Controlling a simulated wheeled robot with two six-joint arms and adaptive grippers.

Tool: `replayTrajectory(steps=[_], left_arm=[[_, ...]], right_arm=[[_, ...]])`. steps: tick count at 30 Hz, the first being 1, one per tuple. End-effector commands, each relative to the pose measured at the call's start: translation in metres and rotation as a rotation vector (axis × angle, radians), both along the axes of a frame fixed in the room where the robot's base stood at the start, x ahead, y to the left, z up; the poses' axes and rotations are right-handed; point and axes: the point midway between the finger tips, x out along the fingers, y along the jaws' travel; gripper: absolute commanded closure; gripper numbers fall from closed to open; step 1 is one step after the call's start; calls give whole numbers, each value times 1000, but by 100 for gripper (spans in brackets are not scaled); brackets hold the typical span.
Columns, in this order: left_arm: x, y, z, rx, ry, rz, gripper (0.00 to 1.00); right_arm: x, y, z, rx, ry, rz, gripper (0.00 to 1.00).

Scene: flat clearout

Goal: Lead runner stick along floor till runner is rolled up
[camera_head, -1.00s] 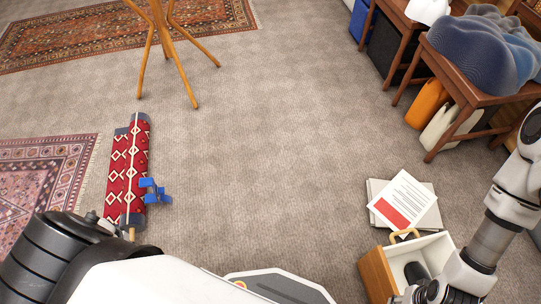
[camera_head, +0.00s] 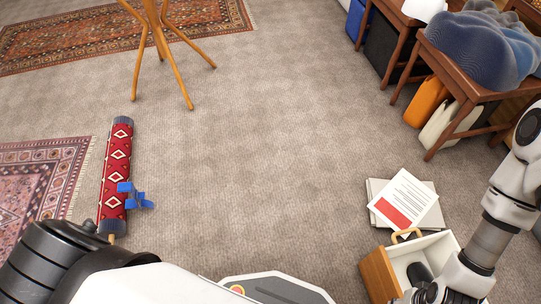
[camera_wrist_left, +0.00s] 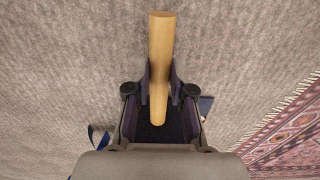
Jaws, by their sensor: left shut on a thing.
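The runner (camera_head: 116,160), red with cream diamonds and grey-blue ends, shows as one narrow roll on the carpet at left in the head view. No flat strip shows beside it. A wooden stick (camera_head: 111,238) pokes from its near end; in the left wrist view the pale round stick (camera_wrist_left: 161,45) runs between my fingers. My left gripper (camera_wrist_left: 160,75) is shut on this stick; my own arm mostly hides it in the head view. My right gripper (camera_head: 425,292) is at the bottom right by a cream-lined wooden box; its fingers are unclear.
A blue strap-like thing (camera_head: 134,196) lies against the roll's right side. A pink patterned rug (camera_head: 40,180) lies to the left. A wooden stand (camera_head: 160,50) is beyond the roll. The box (camera_head: 380,272) and papers (camera_head: 405,200) are at right. The middle carpet is clear.

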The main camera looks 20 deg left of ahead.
Motion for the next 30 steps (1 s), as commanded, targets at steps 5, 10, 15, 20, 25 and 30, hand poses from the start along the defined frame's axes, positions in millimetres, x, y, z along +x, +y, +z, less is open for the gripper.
replayTrajectory(steps=[5, 10, 15, 20, 25, 30], left_arm=[[-6, 5, -2, -1, 4, 1, 100], [-10, 11, -2, 0, 4, 1, 100], [-13, 17, -2, 0, 4, 0, 100], [-17, 22, -2, -1, 4, 1, 100], [-21, 28, -2, 0, 5, 1, 100], [-25, 33, -1, 0, 5, 0, 74]], right_arm=[[0, 0, -6, 0, 0, 0, 60], [0, 0, -10, 0, 0, 0, 60], [0, 0, -15, 0, 0, 0, 60], [0, 0, -19, 0, 0, 0, 60], [0, 0, -24, 0, 0, 0, 60], [0, 0, -28, 0, 0, 0, 60]])
